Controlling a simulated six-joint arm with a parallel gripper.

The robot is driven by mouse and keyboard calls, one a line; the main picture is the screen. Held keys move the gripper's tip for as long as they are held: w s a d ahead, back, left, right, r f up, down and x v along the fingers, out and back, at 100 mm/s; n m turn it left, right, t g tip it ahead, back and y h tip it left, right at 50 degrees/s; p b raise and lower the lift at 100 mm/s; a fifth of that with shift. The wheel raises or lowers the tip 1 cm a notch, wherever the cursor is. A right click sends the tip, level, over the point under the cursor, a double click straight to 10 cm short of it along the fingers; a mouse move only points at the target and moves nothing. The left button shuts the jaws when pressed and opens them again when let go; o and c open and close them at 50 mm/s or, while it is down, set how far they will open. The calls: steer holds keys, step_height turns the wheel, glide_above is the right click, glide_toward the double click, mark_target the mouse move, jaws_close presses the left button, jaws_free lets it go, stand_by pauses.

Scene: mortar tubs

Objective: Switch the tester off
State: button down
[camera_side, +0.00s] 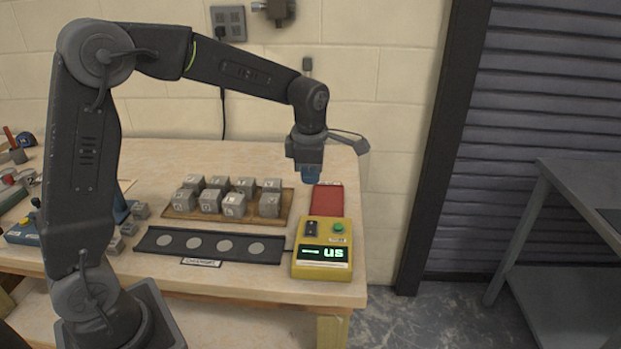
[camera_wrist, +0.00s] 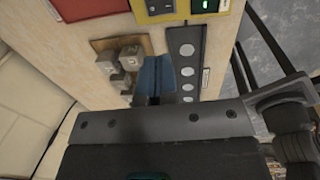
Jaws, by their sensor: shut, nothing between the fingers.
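The tester is a yellow box (camera_side: 322,240) at the right front of the bench. Its display is lit and reads "-- us" in green. A black rocker switch (camera_side: 311,229) and a green button (camera_side: 338,227) sit on its top face. My gripper (camera_side: 311,175) has blue fingers, shut and empty, above and behind the tester near the red mat. The blue fingers also show in the wrist view (camera_wrist: 155,80).
A wooden tray (camera_side: 180,213) of several grey cubes stands left of the tester. A black strip with several round discs (camera_side: 160,240) lies in front of it. A red mat (camera_side: 327,200) lies behind the tester. Loose cubes and tools are at the left. A grey table (camera_side: 560,185) stands at right.

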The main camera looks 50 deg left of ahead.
mark_target(312, 225)
steer(key=shift+w+a, duration=0.4)
steer(key=shift+w, duration=0.1)
steer(key=f, duration=0.9)
steer(key=w+a+f, duration=0.1)
steer(key=f, duration=0.4)
steer(key=shift+w+a, duration=0.1)
steer(key=shift+f, duration=0.25)
